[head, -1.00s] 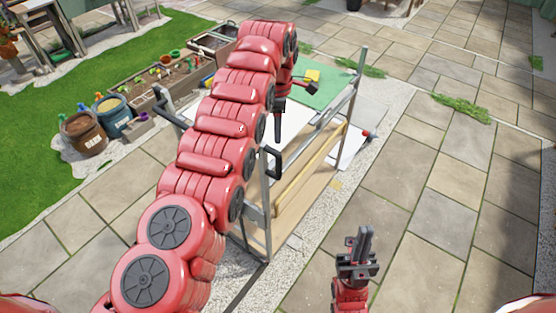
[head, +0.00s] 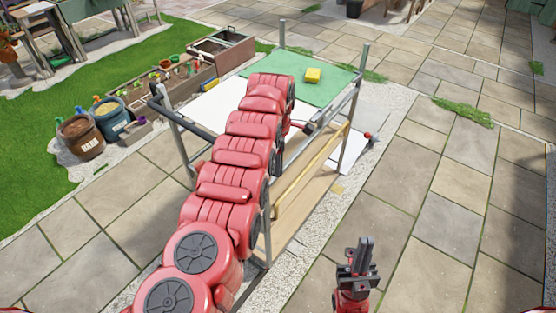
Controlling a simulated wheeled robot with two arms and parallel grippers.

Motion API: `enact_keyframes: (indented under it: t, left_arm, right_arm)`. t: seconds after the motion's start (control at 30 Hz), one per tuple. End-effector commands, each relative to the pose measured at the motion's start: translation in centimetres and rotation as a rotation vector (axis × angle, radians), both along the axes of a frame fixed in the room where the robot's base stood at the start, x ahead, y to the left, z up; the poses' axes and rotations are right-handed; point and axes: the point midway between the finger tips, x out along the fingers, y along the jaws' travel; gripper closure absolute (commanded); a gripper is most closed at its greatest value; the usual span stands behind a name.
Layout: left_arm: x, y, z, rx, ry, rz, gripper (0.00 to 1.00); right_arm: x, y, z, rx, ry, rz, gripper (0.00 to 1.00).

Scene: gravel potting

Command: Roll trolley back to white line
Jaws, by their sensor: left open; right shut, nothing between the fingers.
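The trolley is a grey metal frame with a green top mat (head: 290,65), a white panel and a wooden lower shelf (head: 300,205). Its dark push handle (head: 180,118) is at the left end. My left arm crosses over the trolley. My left gripper (head: 311,126), largely hidden behind the arm, is open near the trolley's right-hand rail; contact cannot be told. My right gripper (head: 364,252) is shut and empty, pointing up, to the right of the trolley and apart from it. I cannot make out a clear white line on the ground.
A yellow block (head: 312,75) lies on the green mat. A wooden planter box (head: 165,85) and two buckets (head: 80,135) stand left of the trolley. A pale gravel strip (head: 395,100) runs past the trolley. Open paving (head: 450,215) lies to the right.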

Motion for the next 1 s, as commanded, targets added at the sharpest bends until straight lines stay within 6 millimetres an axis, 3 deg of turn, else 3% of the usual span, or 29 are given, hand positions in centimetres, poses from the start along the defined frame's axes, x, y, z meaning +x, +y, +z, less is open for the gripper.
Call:
enact_keyframes:
  t: [0.37,0.6,0.7,1.0]
  left_arm:
    - [0.00,-0.11,-0.65,-0.002,-0.001,-0.001,0.43]
    - [-0.04,-0.09,-0.67,-0.001,0.000,-0.001,0.86]
    - [-0.06,-0.09,-0.69,-0.001,0.001,-0.001,1.00]
    - [-0.09,-0.14,-0.70,-0.002,0.002,-0.001,1.00]
  right_arm:
    - [0.00,0.00,0.18,0.000,0.000,0.000,1.00]
    - [0.00,0.00,0.18,0.000,0.000,0.000,1.00]
    - [0.00,0.00,0.17,0.000,0.000,0.000,1.00]
    - [0.00,0.00,0.18,0.000,0.000,0.000,1.00]
